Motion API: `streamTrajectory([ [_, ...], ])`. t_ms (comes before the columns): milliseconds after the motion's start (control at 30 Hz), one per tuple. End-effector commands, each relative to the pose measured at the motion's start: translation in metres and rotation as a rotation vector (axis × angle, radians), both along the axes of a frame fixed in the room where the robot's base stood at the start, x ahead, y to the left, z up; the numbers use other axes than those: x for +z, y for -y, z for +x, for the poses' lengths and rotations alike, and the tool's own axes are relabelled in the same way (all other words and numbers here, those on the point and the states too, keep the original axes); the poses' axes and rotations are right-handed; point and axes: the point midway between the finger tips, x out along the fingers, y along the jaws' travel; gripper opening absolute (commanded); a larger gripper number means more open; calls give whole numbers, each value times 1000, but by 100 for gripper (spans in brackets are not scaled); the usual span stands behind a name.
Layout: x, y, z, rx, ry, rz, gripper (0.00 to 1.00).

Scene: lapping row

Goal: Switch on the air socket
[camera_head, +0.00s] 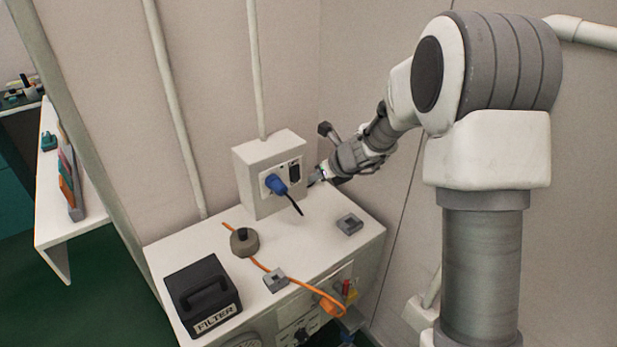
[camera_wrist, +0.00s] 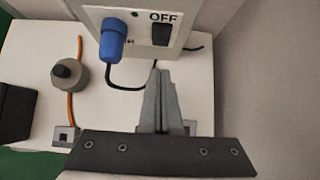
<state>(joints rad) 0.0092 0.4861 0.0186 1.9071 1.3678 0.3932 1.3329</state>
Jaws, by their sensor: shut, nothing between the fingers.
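The air socket is a white box (camera_head: 262,196) on the back of the white cabinet top, against the wall. A blue plug (camera_head: 276,184) with a black cord sits in its front face; the plug also shows in the wrist view (camera_wrist: 113,40). Right of the plug is a black rocker switch (camera_wrist: 161,35) with the label OFF above it. A small dark green dot (camera_wrist: 134,14) is left of the label. My gripper (camera_wrist: 157,76) is shut and empty, its tips just below the switch and apart from it, as far as I can tell. It also shows right of the box in the head view (camera_head: 314,178).
A black FILTER case (camera_head: 202,298) stands at the cabinet's front left. A grey round knob piece (camera_head: 244,242) and an orange cable (camera_head: 262,266) lie mid-top. Small grey blocks (camera_head: 350,224) sit nearby. A white shelf (camera_head: 60,215) is at far left.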

Motion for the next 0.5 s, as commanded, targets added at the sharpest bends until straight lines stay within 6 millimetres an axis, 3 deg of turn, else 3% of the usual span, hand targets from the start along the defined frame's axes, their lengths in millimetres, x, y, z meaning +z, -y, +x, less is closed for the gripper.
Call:
streamTrajectory([
  [33, 14, 6, -7, -2, 0, -1, 0],
  [200, 35, 18, -26, -1, -1, -1, 0],
  [500, 48, 25, -39, 1, -2, -1, 0],
])
